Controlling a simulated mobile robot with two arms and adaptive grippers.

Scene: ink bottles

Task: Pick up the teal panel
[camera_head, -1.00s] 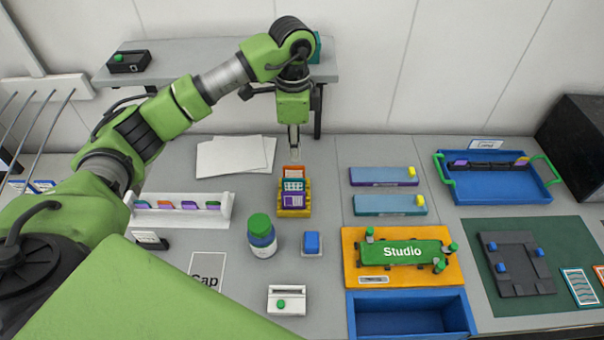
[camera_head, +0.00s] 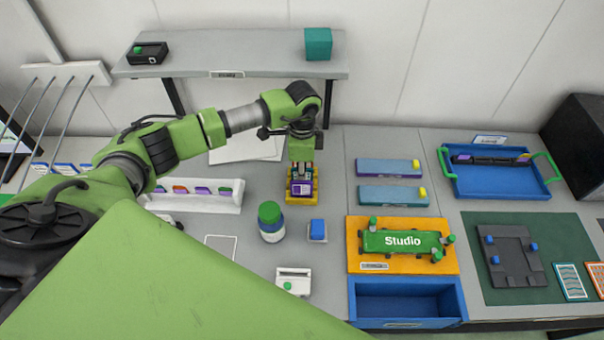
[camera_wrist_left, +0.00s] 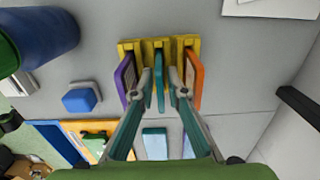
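The teal panel (camera_wrist_left: 160,80) stands upright in the middle of the yellow rack (camera_wrist_left: 131,46), with a purple panel (camera_wrist_left: 125,80) on one side and an orange panel (camera_wrist_left: 194,78) on the other. My left gripper (camera_wrist_left: 161,86) is open, with one finger on each side of the teal panel. A small gap shows between the panel and the fingers. In the head view my left gripper (camera_head: 302,171) is down at the rack (camera_head: 314,197); the purple panel (camera_head: 301,188) shows in front, and the teal one is mostly hidden. My right gripper is not in view.
A bottle with a green cap (camera_head: 270,222) and a blue block (camera_head: 317,229) stand in front of the rack. A white holder (camera_head: 222,204) with several coloured panels is to the left. Blue-topped slabs (camera_head: 388,168) and an orange board (camera_head: 355,262) lie to the right.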

